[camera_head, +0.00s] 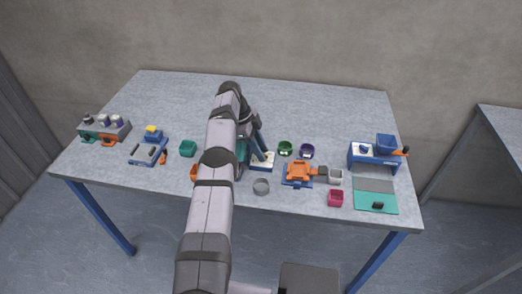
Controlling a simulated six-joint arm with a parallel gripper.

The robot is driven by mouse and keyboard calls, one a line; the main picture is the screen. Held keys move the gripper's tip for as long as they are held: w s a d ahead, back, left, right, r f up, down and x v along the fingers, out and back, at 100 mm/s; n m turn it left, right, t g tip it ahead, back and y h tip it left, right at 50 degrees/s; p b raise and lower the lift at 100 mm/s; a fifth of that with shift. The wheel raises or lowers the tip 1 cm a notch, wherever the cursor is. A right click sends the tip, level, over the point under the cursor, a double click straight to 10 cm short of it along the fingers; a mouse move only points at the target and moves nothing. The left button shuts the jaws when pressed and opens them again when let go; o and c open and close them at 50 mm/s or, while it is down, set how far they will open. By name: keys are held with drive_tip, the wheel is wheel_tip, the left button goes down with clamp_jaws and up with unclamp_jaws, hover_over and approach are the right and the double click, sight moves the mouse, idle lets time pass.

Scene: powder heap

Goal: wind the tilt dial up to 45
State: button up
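No part in view can be read clearly as the tilt dial; markings are too small to make out. A blue stand (260,143) with a slanted upright and a white-faced base (263,160) stands near the table's middle, partly hidden by my arm. My arm crosses the view from the bottom and bends down beside this stand. The dark end of my arm is close to the stand's upright; I cannot tell whether they touch. My gripper's fingertips are hidden behind the arm, so its opening does not show.
A blue device with an orange handle (375,153) stands right. A teal box (188,149) sits left. The table's back is clear.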

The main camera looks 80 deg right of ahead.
drive_tip(key=shift+r, duration=0.55)
wheel_tip(320, 180, up, 9)
drive_tip(key=p, duration=0.7)
drive_tip(key=shift+f, duration=0.1)
